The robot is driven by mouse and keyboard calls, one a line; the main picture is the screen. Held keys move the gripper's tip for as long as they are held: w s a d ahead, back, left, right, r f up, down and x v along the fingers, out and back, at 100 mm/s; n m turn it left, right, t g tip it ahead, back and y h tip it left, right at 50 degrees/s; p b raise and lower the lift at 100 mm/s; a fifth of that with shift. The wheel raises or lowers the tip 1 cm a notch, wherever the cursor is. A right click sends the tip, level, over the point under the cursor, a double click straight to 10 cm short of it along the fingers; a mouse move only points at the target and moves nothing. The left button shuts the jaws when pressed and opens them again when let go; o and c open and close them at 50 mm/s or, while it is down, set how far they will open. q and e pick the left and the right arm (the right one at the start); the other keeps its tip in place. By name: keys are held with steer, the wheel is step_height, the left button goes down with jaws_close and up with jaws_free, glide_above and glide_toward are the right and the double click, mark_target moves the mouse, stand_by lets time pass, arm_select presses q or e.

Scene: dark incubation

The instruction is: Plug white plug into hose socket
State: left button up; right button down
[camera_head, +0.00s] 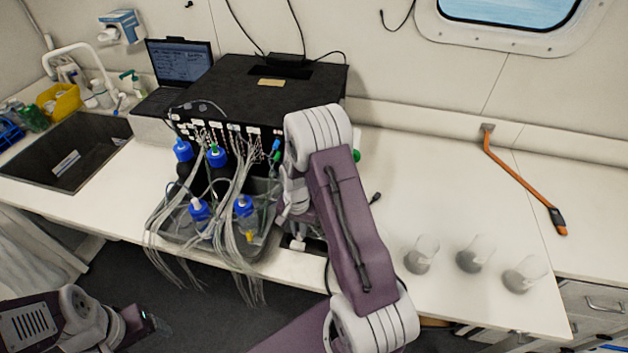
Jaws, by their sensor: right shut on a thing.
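My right gripper (283,212) points down beside the right side of the bottle tray. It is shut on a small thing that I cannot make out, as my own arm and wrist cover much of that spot. I cannot pick out the white plug for certain. The hose socket is not clear either; a black box (270,88) has a front panel (215,127) with rows of small ports and many thin hoses. My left gripper (155,322) is low at the left, in front of the counter and away from the hoses; its finger gap is unclear.
Blue-capped bottles (199,212) stand in a grey tray (262,240), with loose hoses hanging over the counter edge. A laptop (180,62) and sink (70,150) are left. Several flasks (421,254) and an orange-handled tool (522,180) are right. The counter (430,170) between is mostly clear.

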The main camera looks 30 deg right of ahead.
steer(key=c, duration=1.4)
jaws_free()
steer(key=shift+o, duration=0.2)
step_height(320, 180, up, 9)
steer(key=shift+b, duration=0.7)
steer(key=shift+f, duration=0.1)
